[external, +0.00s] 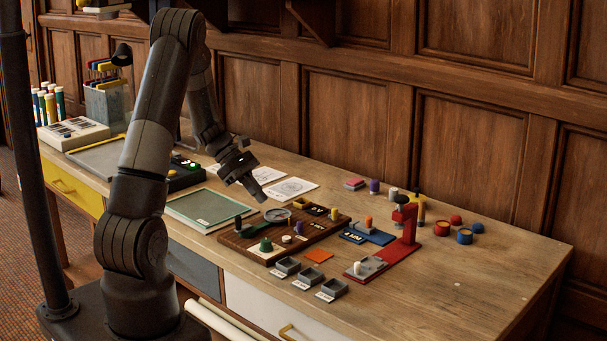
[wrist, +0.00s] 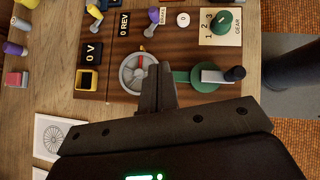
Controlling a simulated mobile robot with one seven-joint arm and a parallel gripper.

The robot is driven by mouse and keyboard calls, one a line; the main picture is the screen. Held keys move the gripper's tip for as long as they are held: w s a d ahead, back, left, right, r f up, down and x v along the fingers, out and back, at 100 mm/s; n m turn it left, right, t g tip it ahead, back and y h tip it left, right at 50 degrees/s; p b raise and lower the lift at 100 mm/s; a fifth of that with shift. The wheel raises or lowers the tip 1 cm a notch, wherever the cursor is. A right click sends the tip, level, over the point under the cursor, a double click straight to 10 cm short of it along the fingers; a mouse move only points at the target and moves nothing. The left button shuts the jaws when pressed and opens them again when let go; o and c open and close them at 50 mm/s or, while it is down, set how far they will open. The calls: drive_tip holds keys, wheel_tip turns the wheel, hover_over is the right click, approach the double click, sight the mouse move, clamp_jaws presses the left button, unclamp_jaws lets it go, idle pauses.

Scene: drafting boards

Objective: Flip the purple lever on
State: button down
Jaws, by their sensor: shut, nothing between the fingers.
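The purple lever (wrist: 154,15) stands on the brown wooden board at the top of the wrist view, beside a small label that seems to read BRAKE. Its rounded purple knob sits on a short grey stem. In the external view the purple knob (external: 299,227) is small, near the middle of the wooden board (external: 318,237). My gripper (wrist: 160,68) is shut and empty. In the external view my gripper (external: 262,197) hangs above and behind the board.
Near the lever are the wheel dial (wrist: 138,73), a white button (wrist: 183,19), a green gear knob (wrist: 220,20), a yellow lever (wrist: 95,12) and a green-based lever (wrist: 203,76). A red stand (external: 409,225) and grey trays (external: 288,265) lie beside the board.

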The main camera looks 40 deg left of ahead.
sight(297, 232)
drive_tip(key=x, duration=0.6)
drive_tip(key=d, duration=0.3)
drive_tip(key=shift+w+d, duration=0.1)
drive_tip(key=shift+w, duration=0.3)
drive_tip(key=shift+w+d, duration=0.15)
drive_tip(key=shift+d, duration=0.3)
